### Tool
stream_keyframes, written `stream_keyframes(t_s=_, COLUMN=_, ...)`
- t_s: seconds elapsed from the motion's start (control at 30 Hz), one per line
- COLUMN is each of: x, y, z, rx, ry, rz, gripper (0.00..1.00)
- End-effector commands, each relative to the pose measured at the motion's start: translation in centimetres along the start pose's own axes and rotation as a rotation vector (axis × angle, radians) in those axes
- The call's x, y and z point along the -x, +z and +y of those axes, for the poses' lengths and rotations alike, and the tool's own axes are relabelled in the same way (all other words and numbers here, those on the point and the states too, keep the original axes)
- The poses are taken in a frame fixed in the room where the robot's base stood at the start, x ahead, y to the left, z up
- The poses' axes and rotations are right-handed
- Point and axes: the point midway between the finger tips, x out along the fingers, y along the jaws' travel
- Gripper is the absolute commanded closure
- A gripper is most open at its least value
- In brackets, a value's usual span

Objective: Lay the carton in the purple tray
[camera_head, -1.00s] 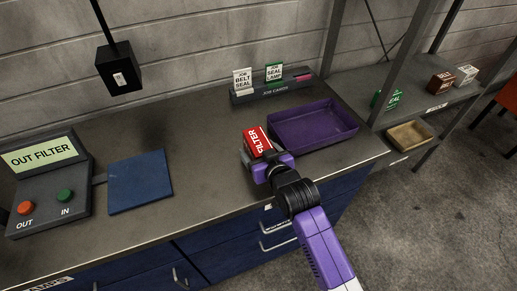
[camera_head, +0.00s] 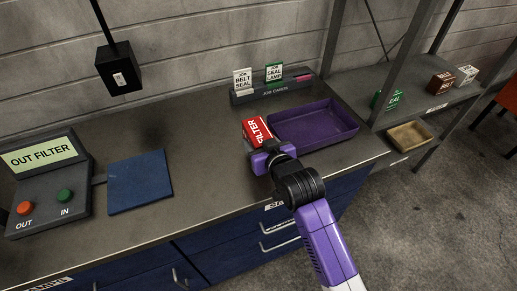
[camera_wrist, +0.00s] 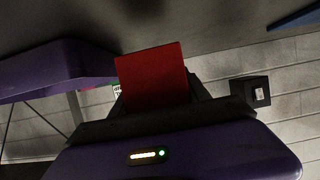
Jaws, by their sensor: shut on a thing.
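The carton (camera_head: 257,130) is red with a white side and the word FILTER on it. My gripper (camera_head: 262,146) is shut on it, at the left end of the purple tray. In the wrist view the carton's plain red face (camera_wrist: 152,75) stands between my fingers (camera_wrist: 155,100). The purple tray (camera_head: 350,126) lies on the bench, and its inside looks empty. It also shows at the left of the wrist view (camera_wrist: 50,68). I cannot tell how far the carton is above the bench. My gripper hides the carton's lower part.
A job card rack (camera_head: 272,92) with two cards stands behind the tray. A blue mat (camera_head: 139,182) and a control box reading OUT FILTER (camera_head: 48,185) are at the left. A shelf (camera_head: 425,105) with small cartons and a tan tray (camera_head: 409,135) is at the right. The bench between mat and carton is clear.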

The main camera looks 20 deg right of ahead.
Motion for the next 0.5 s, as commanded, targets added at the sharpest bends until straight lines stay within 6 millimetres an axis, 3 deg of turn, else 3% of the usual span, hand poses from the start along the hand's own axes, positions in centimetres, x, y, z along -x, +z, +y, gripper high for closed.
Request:
stream_keyframes(t_s=0.03, x=0.6, y=-1.7, z=0.0, rx=0.0, ry=0.0, rz=0.012, gripper=1.0)
stream_keyframes(t_s=0.2, x=2.5, y=-6.3, z=0.0, rx=0.0, ry=0.0, rz=0.012, gripper=1.0)
stream_keyframes(t_s=0.5, x=5.1, y=-12.5, z=0.1, rx=0.0, ry=0.001, rz=0.008, gripper=1.0)
